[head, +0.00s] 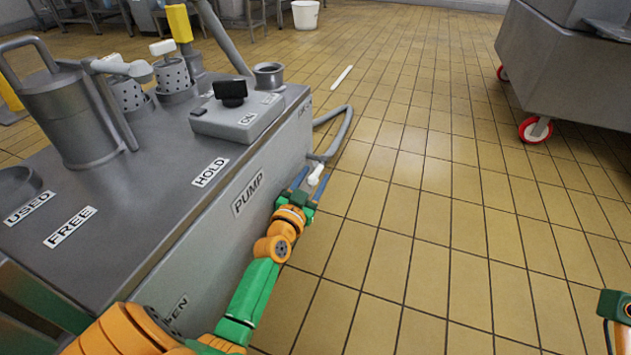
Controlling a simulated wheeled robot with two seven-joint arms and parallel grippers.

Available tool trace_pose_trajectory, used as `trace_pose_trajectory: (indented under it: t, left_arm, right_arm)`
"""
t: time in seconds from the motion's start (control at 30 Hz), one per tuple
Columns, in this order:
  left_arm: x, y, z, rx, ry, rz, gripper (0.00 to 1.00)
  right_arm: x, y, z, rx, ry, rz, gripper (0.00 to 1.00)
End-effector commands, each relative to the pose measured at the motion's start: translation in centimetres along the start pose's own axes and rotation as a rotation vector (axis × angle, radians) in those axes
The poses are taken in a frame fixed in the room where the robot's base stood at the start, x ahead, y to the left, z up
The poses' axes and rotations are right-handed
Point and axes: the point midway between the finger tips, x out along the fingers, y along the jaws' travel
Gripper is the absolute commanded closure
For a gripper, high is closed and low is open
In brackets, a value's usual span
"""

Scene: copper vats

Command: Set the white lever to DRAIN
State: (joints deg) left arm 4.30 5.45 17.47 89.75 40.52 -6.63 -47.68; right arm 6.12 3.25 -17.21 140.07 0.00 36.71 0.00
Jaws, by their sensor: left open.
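The white lever (316,174) sticks out low beside the far right corner of the grey metal cabinet, next to a grey hose. My left gripper (309,183) reaches along the cabinet's right side. Its two blue fingers are apart, one on each side of the lever's lower end as seen from here. I cannot tell whether they touch it. A small label (305,107) on the cabinet's side above the hose is too small to read; I see no readable DRAIN mark. Part of my right arm's end (615,308) shows at the lower right edge, its fingers unclear.
The grey cabinet (150,205) fills the left, with PUMP, HOLD, FREE, USED and ON labels, a black knob (230,91) and metal canisters. The grey hose (343,130) loops onto the tiled floor. A wheeled steel cart (570,70) stands at upper right. The middle floor is mostly clear.

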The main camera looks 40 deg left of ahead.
Motion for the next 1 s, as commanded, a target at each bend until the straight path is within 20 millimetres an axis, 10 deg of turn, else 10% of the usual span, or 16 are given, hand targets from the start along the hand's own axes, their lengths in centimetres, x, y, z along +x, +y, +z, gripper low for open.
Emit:
trace_pose_trajectory:
  t: [0.43,0.63,1.0]
  left_arm:
    - [1.7,0.1,0.0,0.0,-0.002,0.002,0.49]
    - [1.7,0.1,0.1,0.0,-0.002,0.002,1.0]
    - [1.7,0.1,0.1,0.0,-0.002,0.002,1.0]
  right_arm:
    - [0.4,-0.2,-0.4,-0.005,0.032,-0.013,0.5]
    - [0.4,-0.2,-0.3,-0.005,0.032,-0.013,0.5]
    - [0.3,-0.2,-0.3,-0.004,0.031,-0.012,0.5]
